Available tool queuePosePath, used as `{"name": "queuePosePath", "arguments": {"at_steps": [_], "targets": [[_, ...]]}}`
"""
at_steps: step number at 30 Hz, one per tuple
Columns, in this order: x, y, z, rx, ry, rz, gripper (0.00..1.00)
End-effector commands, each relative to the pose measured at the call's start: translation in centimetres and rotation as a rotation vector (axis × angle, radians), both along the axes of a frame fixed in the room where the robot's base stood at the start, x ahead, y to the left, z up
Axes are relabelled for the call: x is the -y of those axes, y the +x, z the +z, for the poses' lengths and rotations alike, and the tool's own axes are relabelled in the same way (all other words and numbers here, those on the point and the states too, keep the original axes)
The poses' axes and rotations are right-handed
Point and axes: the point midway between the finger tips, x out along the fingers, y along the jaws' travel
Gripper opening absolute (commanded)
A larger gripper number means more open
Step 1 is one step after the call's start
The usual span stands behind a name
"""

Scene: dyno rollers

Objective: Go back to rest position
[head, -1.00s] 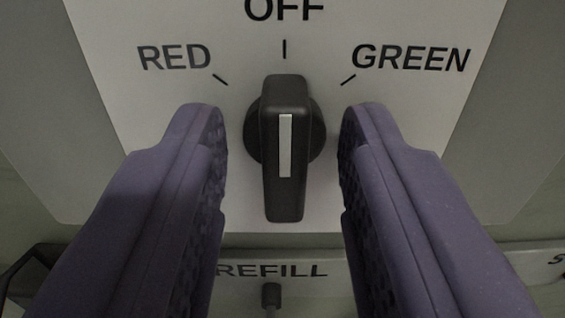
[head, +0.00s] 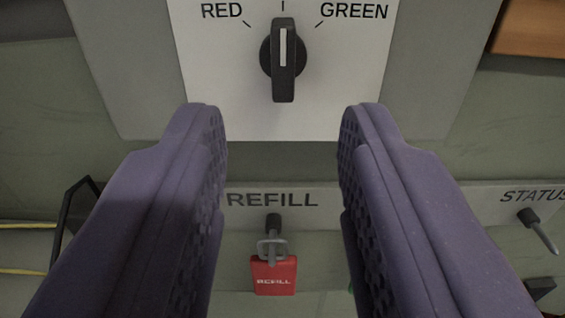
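My gripper (head: 282,135) is open and empty, its two purple padded fingers wide apart at left and right. Ahead of it, at the top middle, is a black rotary knob (head: 283,62) with a white pointer line standing vertical. The knob sits on a white panel (head: 215,95) marked RED at left and GREEN at right. The fingers are apart from the knob, which appears above and between the fingertips.
Below the panel runs a rail (head: 420,205) marked REFILL and STATUS. A red REFILL tag (head: 273,276) hangs from a hook under the REFILL label. An empty hook (head: 538,228) juts out at right. A wooden piece (head: 530,28) shows at top right.

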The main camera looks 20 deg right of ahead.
Motion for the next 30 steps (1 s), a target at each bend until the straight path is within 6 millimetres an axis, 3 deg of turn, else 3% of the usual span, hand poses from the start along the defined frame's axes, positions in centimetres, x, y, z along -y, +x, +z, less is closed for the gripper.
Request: {"name": "queuePosePath", "arguments": {"at_steps": [5, 8, 11, 14, 15, 17, 18, 21, 25, 30], "targets": [[0.0, 0.0, 0.0, 0.000, 0.001, 0.001, 0.38], [-0.3, 0.8, 1.1, 0.001, 0.027, 0.025, 0.38], [-1.3, 2.7, 4.9, 0.005, 0.100, 0.107, 0.38], [-2.4, 4.3, 12.1, -0.002, 0.165, 0.238, 0.38], [-2.7, 4.2, 15.6, -0.013, 0.175, 0.290, 0.38], [-2.6, 3.2, 20.9, -0.037, 0.168, 0.352, 0.38], [-2.3, 2.0, 24.1, -0.059, 0.152, 0.378, 0.38], [-0.9, -2.0, 30.7, -0.117, 0.103, 0.392, 0.38], [1.0, -7.0, 35.5, -0.180, 0.056, 0.354, 0.38], [2.2, -10.1, 37.6, -0.220, 0.035, 0.313, 0.38]]}}
